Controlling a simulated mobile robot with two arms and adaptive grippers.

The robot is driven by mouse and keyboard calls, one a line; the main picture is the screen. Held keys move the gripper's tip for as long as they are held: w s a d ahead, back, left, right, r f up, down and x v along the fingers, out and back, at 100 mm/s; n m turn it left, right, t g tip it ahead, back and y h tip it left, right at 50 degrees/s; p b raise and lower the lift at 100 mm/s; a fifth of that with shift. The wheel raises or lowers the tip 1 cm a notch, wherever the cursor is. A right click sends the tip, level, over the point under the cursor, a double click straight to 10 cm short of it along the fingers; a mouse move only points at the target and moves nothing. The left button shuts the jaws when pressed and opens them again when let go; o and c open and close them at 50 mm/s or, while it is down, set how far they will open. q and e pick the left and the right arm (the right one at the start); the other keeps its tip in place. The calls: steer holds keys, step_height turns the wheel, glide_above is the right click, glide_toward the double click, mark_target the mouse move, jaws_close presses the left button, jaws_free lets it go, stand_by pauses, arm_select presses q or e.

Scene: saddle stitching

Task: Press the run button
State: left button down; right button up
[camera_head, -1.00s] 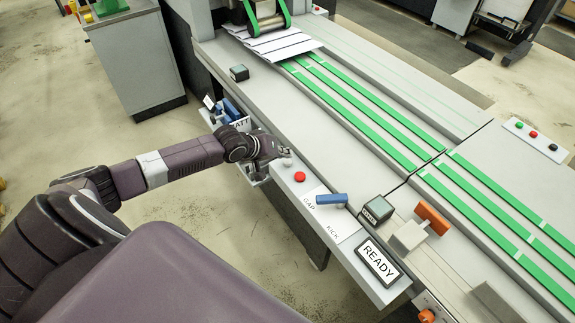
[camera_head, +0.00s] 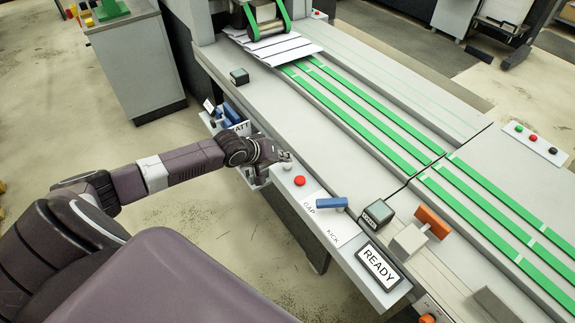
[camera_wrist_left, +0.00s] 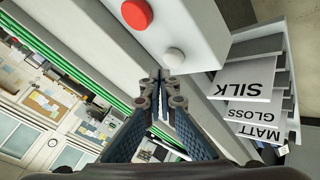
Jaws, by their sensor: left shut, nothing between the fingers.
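A pale round button (camera_head: 287,166) and a red button (camera_head: 299,181) sit on the machine's front ledge. No label reading "run" is legible beside either. My left gripper (camera_head: 284,157) is shut and empty, at the ledge right beside the pale button and partly over it in the head view. In the left wrist view the shut fingertips (camera_wrist_left: 161,74) point toward the panel, close to the pale button (camera_wrist_left: 174,61), with the red button (camera_wrist_left: 136,14) farther up. Whether they touch the pale button cannot be told. My right gripper is not in view.
Paper racks labelled SILK (camera_wrist_left: 250,90), GLOSS and MATT are beside the gripper.

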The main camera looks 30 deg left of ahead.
mark_target(285, 167)
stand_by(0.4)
arm_select(q)
steer(key=shift+f, duration=0.4)
steer(key=shift+f, duration=0.6)
stand_by(0.6)
steer(key=shift+s, duration=0.1)
steer(key=shift+r+p, duration=0.85)
steer(key=shift+r, duration=0.1)
step_height(285, 167, up, 3)
steer(key=p, duration=0.3)
steer(key=shift+r+p, duration=0.55)
steer(key=shift+r, duration=0.5)
